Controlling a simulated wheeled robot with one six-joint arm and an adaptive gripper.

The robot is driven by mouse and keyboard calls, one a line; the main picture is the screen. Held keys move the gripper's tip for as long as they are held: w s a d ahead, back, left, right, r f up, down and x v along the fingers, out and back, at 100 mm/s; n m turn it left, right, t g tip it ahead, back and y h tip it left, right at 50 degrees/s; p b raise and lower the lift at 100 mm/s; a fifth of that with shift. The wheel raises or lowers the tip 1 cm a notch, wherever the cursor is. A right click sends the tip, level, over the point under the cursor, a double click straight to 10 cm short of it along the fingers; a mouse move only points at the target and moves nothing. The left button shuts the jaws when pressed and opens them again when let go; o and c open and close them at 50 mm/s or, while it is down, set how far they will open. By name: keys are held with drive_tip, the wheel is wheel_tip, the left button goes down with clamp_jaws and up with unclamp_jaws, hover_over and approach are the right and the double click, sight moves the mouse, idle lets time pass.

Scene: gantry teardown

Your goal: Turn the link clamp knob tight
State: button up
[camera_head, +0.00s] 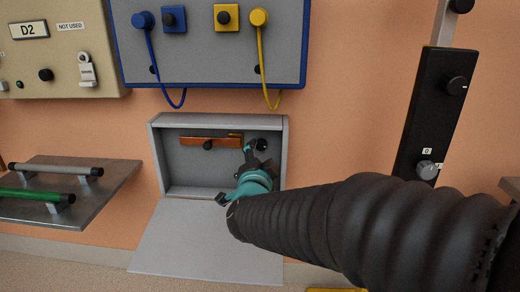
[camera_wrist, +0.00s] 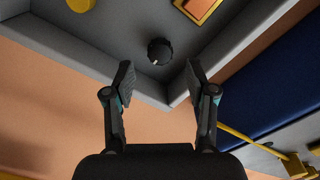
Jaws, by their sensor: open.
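An open grey wall box (camera_head: 157,155) holds a copper-coloured bar (camera_head: 228,141) with a black knob (camera_head: 207,145) on it. A second black round knob (camera_head: 261,144) sits by the box's upper right corner. In the wrist view a black knob (camera_wrist: 160,51) with a small pale mark stands near a box corner, ahead of the fingers and in line with the gap between them. No label shows which is the link clamp knob. My gripper (camera_head: 257,160) is at the right part of the box; its fingers (camera_wrist: 160,85) are apart with nothing between them.
The box's lowered flap (camera_head: 200,240) slopes out below. A blue-edged panel (camera_head: 210,60) with blue and yellow cables hangs above. A black strip with knobs (camera_head: 430,115) is at right, and a metal shelf (camera_head: 110,185) with bars at left.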

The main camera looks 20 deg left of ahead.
drive_tip(key=v, duration=0.7)
